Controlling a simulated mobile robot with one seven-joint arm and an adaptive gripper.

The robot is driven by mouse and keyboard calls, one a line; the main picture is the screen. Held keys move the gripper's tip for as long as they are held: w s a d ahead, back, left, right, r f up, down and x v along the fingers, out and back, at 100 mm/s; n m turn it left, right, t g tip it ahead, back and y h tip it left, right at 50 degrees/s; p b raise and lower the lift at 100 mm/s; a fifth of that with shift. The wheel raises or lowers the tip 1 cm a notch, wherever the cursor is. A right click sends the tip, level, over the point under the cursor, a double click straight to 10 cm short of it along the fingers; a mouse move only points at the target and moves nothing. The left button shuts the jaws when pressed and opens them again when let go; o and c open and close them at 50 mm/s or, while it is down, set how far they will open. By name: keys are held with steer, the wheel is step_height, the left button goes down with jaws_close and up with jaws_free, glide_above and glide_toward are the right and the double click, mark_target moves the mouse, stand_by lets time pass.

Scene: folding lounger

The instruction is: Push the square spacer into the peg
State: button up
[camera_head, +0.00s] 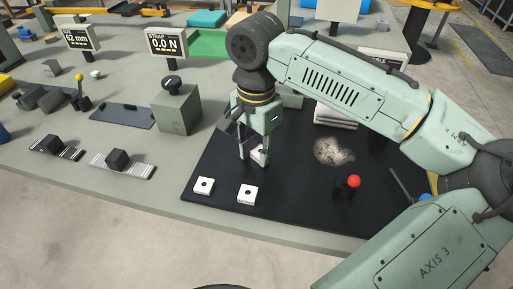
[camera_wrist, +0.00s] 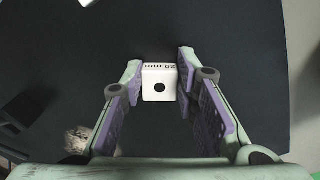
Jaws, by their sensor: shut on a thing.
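My gripper (camera_head: 252,156) points down over the black mat in the head view. It is shut on a white square spacer (camera_head: 259,156). In the wrist view, the spacer (camera_wrist: 150,82) sits between the fingertips of my gripper (camera_wrist: 161,83). It has a dark round hole in its face and reads "20 mm" on its upper side. The spacer appears held above the mat, but its height is hard to tell. Two more white square pieces with dark centres, left (camera_head: 203,187) and right (camera_head: 247,193), lie near the mat's front edge. I cannot clearly identify the peg.
The black mat (camera_head: 300,212) has bare room at its front. A red ball (camera_head: 354,181) tops a dark upright piece on the right. A pale speckled patch (camera_head: 334,151) lies behind it. A green-grey block with a black knob (camera_head: 176,108) stands left of my gripper.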

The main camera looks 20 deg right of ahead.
mark_target(256, 154)
steer(key=o, duration=0.9)
step_height(256, 154, up, 12)
stand_by(0.5)
